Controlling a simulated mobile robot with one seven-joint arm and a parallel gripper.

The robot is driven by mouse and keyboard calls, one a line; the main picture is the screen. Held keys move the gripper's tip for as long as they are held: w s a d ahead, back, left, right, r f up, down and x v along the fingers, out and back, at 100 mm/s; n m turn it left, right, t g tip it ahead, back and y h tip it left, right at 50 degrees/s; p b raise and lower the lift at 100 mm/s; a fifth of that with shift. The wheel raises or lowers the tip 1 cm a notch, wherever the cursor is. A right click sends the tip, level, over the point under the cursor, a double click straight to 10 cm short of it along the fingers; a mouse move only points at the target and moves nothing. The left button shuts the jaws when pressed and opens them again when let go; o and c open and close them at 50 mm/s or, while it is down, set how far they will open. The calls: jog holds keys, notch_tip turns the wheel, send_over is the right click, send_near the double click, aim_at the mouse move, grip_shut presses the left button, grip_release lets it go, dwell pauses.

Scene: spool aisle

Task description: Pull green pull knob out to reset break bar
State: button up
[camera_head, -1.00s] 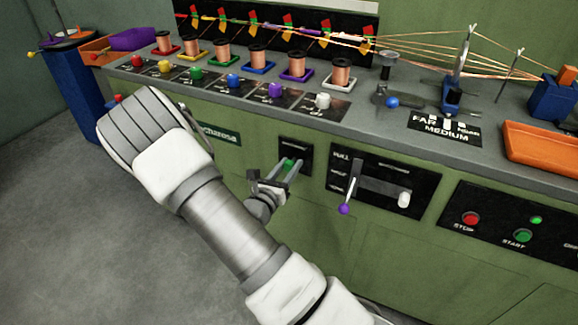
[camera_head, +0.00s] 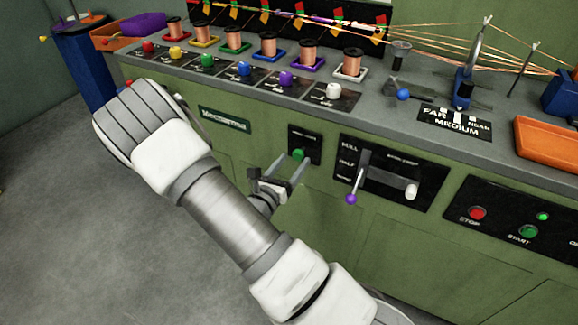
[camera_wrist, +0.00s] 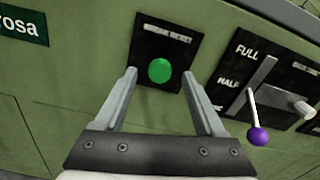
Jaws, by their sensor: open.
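The green pull knob (camera_head: 298,154) sits on a small black plate (camera_head: 306,141) on the front of the green machine. In the wrist view the round green knob (camera_wrist: 159,70) shows under a label that seems to read BREAK RESET. My gripper (camera_head: 291,168) is open in front of the plate. In the wrist view its two fingers (camera_wrist: 160,82) stand apart, one on each side of the knob, with the knob between and slightly beyond the tips. I see no finger touching the knob, and I cannot tell the exact depth gap.
Right of the plate is a panel with a purple-tipped lever (camera_head: 351,198) and a white-knobbed handle (camera_head: 411,191); in the wrist view the purple ball (camera_wrist: 258,135) is near my right finger. Red stop (camera_head: 477,213) and green start (camera_head: 529,231) buttons sit further right. Copper spools (camera_head: 308,53) line the top.

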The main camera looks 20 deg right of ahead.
jog(key=p+v, duration=0.3)
jog(key=v, duration=1.4)
jog(key=shift+s+a, duration=0.2)
jog(key=s+d+r+m+g+y, duration=0.3)
jog(key=s+r+m+g, duration=0.25)
jog(key=m, duration=0.35)
jog(key=s+d+r+m+g+y, duration=0.35)
jog(key=r+m+g, duration=0.35)
jog(key=m, duration=0.3)
jog(key=s+a+r+m+t+y+p, duration=0.1)
jog(key=a+r+m+t+y+p, duration=0.1)
jog(key=r+p, duration=0.8)
jog(key=s+a+r+m+t+y+p, duration=0.2)
jog(key=r+m+t+y+p, duration=0.3)
jog(key=r, duration=1.7)
jog(key=m+p, duration=0.1)
jog(key=p, duration=0.4)
jog(key=shift+a+m+y, duration=0.2)
jog(key=shift+m+y, duration=0.15)
jog(key=shift+m, duration=0.05)
